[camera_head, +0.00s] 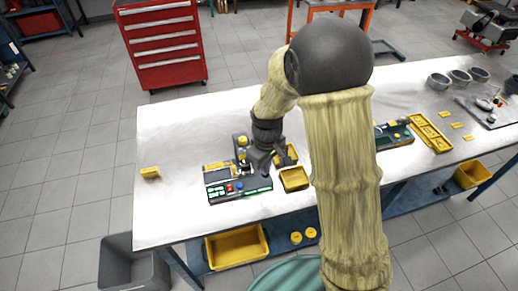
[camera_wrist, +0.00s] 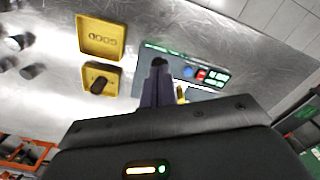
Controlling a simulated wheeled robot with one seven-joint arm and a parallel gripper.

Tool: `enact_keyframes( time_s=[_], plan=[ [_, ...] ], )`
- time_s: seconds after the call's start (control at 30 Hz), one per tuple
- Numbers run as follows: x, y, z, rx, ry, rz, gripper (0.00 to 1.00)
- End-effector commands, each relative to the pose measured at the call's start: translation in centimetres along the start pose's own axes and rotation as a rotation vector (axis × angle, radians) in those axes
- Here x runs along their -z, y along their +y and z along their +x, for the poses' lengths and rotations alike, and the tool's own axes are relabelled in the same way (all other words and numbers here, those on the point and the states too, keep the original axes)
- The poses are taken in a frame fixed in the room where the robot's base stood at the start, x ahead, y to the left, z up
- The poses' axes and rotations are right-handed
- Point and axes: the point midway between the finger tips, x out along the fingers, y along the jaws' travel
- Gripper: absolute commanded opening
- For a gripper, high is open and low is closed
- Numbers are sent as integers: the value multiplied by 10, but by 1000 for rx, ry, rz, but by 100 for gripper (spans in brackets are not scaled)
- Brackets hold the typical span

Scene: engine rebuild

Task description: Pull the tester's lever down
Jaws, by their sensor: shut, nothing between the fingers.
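The tester (camera_head: 238,190) is a dark unit with green edging on the near left part of the metal table. It has a small screen, red and blue buttons and an upright part at its back. My gripper (camera_head: 262,163) is low at the tester's right rear side, fingers pointing down. In the wrist view the tester's panel (camera_wrist: 208,74) lies beyond my gripper (camera_wrist: 160,80), whose fingers are shut and empty. A dark rounded tip shows at the fingers' end; I cannot tell whether it is the lever's knob. The lever is not clearly visible, and contact is unclear.
A yellow tray marked GOOD (camera_wrist: 100,38) is beside the tester. A second yellow tray (camera_wrist: 114,75) holds a dark cylindrical part. A small yellow block (camera_head: 150,173) lies on the left. Grey cups (camera_head: 459,78) stand far right.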

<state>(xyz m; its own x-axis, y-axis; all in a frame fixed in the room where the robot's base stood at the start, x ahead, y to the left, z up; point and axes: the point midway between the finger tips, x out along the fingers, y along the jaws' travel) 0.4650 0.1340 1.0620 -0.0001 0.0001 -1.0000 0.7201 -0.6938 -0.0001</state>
Motion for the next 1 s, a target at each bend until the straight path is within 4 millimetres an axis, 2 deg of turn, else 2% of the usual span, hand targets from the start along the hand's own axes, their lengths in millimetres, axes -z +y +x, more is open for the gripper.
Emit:
enact_keyframes(
  time_s=[0.3,1.0],
  plan=[
    [0,0,-3,1,-1,0,0],
    [2,2,-49,0,0,1,0]
  ],
)
